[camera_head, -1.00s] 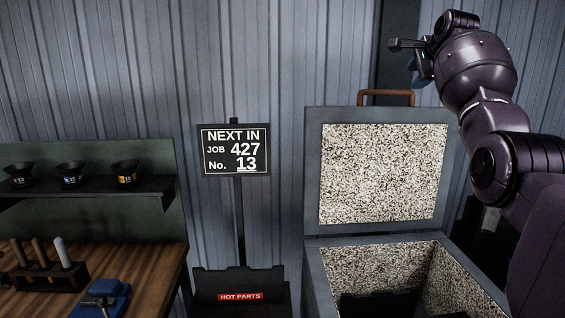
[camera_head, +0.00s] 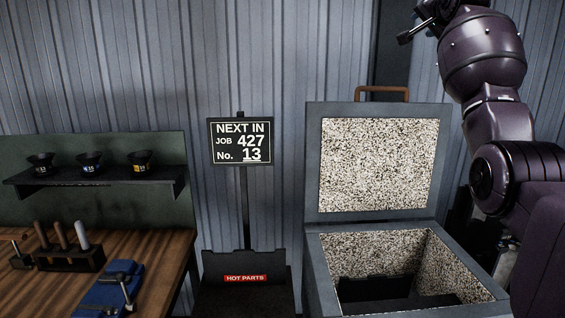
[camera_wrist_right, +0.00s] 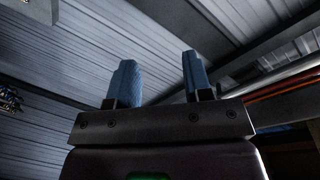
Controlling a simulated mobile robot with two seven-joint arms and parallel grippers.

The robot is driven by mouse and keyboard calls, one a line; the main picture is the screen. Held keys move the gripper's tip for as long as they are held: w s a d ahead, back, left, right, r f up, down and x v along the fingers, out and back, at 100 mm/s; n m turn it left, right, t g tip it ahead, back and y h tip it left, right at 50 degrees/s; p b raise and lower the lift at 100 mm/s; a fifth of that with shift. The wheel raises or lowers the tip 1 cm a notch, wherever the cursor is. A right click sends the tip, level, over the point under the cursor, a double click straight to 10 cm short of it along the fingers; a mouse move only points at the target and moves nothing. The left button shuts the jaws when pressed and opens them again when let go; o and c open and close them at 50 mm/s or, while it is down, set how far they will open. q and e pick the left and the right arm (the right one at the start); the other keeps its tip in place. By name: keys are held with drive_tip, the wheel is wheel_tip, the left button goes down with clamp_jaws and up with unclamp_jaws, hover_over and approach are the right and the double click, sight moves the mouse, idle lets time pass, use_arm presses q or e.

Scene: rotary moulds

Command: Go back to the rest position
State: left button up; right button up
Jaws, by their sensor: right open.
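My right arm comes in from the right in the head view and is raised beside the open box. My right gripper (camera_head: 408,36) is high at the top of that view, partly cut off by the edge. In the right wrist view, my right gripper (camera_wrist_right: 160,82) is open, with two blue fingers apart and nothing between them. It points up toward the ribbed wall and ceiling. My left gripper is not in view.
An open box (camera_head: 315,270) with speckled lining stands at the right, its lid (camera_head: 313,165) upright. A sign (camera_head: 240,141) reads job 427, No. 13, above a "HOT PARTS" bin (camera_head: 245,262). A wooden bench (camera_head: 160,255) with a blue vise (camera_head: 105,295) is at left.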

drive_tip(key=s+a+f+n+t+y+b, duration=0.1)
drive_tip(key=s+a+f+n, duration=0.25)
drive_tip(key=f, duration=1.15)
drive_tip(key=s+a+f+n+y, duration=0.15)
drive_tip(key=s+f+n, duration=0.35)
drive_tip(key=f, duration=0.9)
drive_tip(key=s+a+f+n+t+b, duration=0.1)
drive_tip(key=s+a+f+n, duration=0.3)
drive_tip(key=f, duration=1.1)
drive_tip(key=s+d+f+m+g+h+b, duration=0.1)
drive_tip(key=s+f+g, duration=0.6)
drive_tip(key=s+f, duration=3)
drive_tip(key=shift+s+d+m+g, duration=0.3)
drive_tip(key=shift+s+d+m, duration=0.1)
drive_tip(key=shift+s, duration=0.35)
